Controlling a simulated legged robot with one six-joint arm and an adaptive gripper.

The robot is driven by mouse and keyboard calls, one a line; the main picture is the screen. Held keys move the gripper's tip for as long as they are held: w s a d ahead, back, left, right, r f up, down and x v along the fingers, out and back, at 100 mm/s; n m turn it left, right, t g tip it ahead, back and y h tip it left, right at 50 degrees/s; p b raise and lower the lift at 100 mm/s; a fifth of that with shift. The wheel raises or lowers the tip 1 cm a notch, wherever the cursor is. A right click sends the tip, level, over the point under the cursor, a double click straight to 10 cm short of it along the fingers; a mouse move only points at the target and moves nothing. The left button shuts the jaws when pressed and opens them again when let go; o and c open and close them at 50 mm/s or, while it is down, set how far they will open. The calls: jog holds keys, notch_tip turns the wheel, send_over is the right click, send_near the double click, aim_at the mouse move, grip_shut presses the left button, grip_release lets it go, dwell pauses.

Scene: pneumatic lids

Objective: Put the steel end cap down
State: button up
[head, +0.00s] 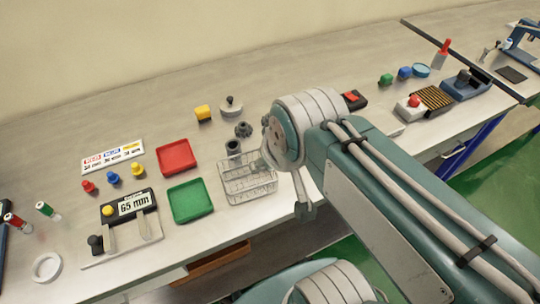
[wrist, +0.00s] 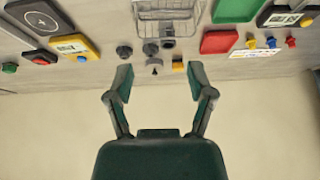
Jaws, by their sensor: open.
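The steel end cap (head: 231,106) is a grey round lid with a dark knob on top. It rests on the bench towards the back, right of a yellow block (head: 202,112). In the wrist view the cap (wrist: 155,67) shows small, beyond and between my fingertips. My gripper (wrist: 160,80) is open, with nothing between its fingers, and looks apart from the cap. In the head view my arm hides most of the gripper.
A dark ribbed knob (head: 243,129) stands near the cap, close to a wire basket (head: 248,188). Red (head: 176,157) and green (head: 190,200) trays lie to the left. A gauge marked 65 mm (head: 133,204) is farther left. The bench behind the cap is clear up to the wall.

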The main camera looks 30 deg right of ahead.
jog(key=shift+s+f, duration=0.1)
jog(key=shift+s, duration=0.15)
jog(key=shift+c, duration=0.3)
jog(key=m+g+y, duration=0.2)
jog(key=m+y, duration=0.6)
jog(key=m, duration=1.4)
send_near(234, 144)
jog(key=x, duration=0.5)
jog(key=s+a+x, duration=0.1)
jog(key=x, duration=0.2)
jog(key=shift+a, duration=0.25)
jog(key=shift+c, duration=0.3)
jog(key=shift+w, duration=0.1)
grip_shut()
